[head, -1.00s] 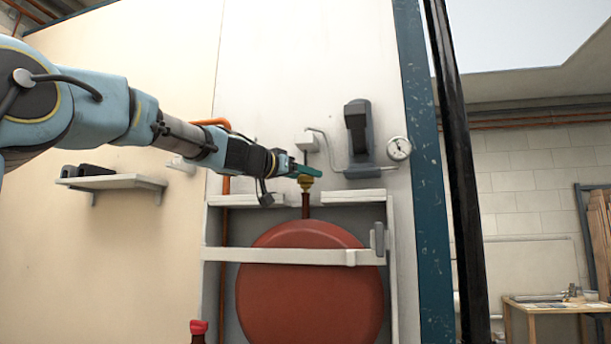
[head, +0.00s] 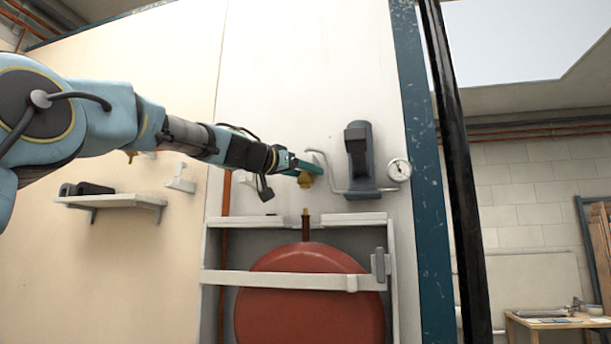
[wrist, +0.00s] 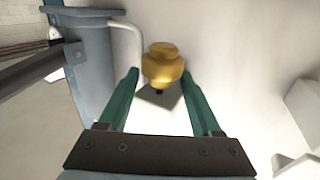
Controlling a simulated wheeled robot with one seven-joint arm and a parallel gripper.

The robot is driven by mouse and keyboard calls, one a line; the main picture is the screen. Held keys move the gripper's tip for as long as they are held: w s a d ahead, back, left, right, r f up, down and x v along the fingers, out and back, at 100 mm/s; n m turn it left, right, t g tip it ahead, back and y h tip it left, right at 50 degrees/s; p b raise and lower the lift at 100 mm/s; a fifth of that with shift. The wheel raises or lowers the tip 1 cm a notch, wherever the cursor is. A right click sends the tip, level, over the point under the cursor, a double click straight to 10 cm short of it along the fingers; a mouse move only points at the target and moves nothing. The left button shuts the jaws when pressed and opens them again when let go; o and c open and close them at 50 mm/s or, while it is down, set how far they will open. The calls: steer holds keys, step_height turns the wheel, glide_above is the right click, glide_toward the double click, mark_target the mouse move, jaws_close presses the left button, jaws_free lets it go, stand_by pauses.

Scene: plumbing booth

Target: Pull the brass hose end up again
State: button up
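The brass hose end (head: 305,179) shows in the head view at the tip of my gripper (head: 312,167), above the short upright pipe (head: 305,228) over the red tank (head: 310,290). A clear gap of wall lies between the hose end and the pipe's brass-coloured top. In the wrist view the hose end (wrist: 163,66) sits between the tips of my gripper's two green fingers (wrist: 160,75).
A dark grey wall unit (head: 360,160) with a bent pale pipe stands close right of my gripper, beside a round gauge (head: 399,170). A white frame (head: 290,278) surrounds the tank. A shelf (head: 115,200) holds dark items at left. Bare wall lies above my gripper.

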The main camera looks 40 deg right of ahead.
steer(key=shift+f, duration=0.15)
steer(key=shift+a+f+b, duration=0.1)
steer(key=shift+a+b, duration=0.2)
steer(key=shift+b, duration=0.05)
steer(key=s+a+b, duration=0.1)
steer(key=a+b, duration=0.6)
steer(key=a, duration=0.3)
steer(key=shift+a, duration=0.1)
